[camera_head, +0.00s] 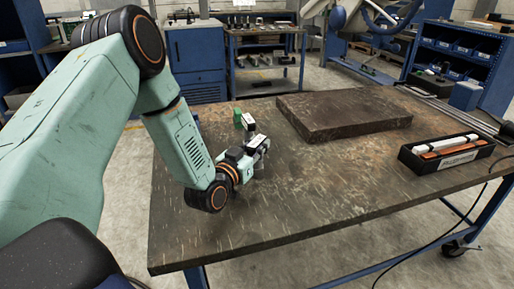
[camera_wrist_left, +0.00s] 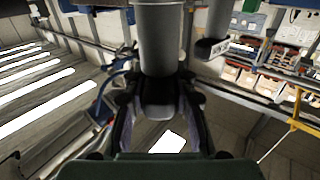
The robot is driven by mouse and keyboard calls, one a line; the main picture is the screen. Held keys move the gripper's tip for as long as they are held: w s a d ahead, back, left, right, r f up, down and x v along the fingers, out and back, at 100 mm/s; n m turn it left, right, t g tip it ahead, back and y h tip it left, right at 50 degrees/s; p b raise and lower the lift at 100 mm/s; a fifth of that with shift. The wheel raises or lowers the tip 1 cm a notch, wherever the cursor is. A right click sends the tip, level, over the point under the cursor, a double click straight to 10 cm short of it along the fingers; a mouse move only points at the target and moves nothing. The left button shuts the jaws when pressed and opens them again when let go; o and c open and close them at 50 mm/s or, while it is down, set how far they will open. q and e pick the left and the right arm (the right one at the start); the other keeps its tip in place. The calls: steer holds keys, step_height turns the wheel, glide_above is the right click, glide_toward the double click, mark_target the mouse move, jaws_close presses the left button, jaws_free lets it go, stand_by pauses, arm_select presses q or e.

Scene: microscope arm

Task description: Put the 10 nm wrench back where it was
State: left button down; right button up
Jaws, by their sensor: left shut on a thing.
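My left gripper (camera_head: 262,148) is low over the left part of the workbench (camera_head: 330,205). In the left wrist view its fingers (camera_wrist_left: 160,108) are shut on a grey cylindrical thing (camera_wrist_left: 160,45). I cannot tell whether this is the 10 nm wrench; no readable marking shows on it. A second grey cylinder with a dark, labelled end (camera_wrist_left: 211,48) is beside it, apart from the fingers. An open black case (camera_head: 447,165) on the bench's right holds a white-handled tool (camera_head: 446,144) and an orange-brown one (camera_head: 452,152). My right gripper is not in view.
A thick dark slab (camera_head: 343,112) lies at the back middle of the bench. A small green thing (camera_head: 238,117) and a small black thing with a pale label (camera_head: 248,122) are just behind my left gripper. The front middle of the bench is clear.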

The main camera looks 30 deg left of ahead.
arm_select(q)
steer(key=shift+w+a, duration=0.1)
steer(key=shift+w, duration=0.15)
steer(key=c, duration=1.5)
jaws_free()
steer(key=shift+f, duration=0.1)
steer(key=shift+c, duration=0.2)
steer(key=o, duration=0.4)
steer(key=shift+s+d+r, duration=0.25)
steer(key=shift+s+r, duration=0.05)
steer(key=shift+o, duration=0.2)
steer(key=shift+w+a+f, duration=0.2)
steer(key=shift+w+f, duration=0.05)
steer(key=s+d+p, duration=0.1)
steer(key=s+p, duration=0.2)
steer(key=s, duration=0.9)
steer(key=shift+r, duration=0.2)
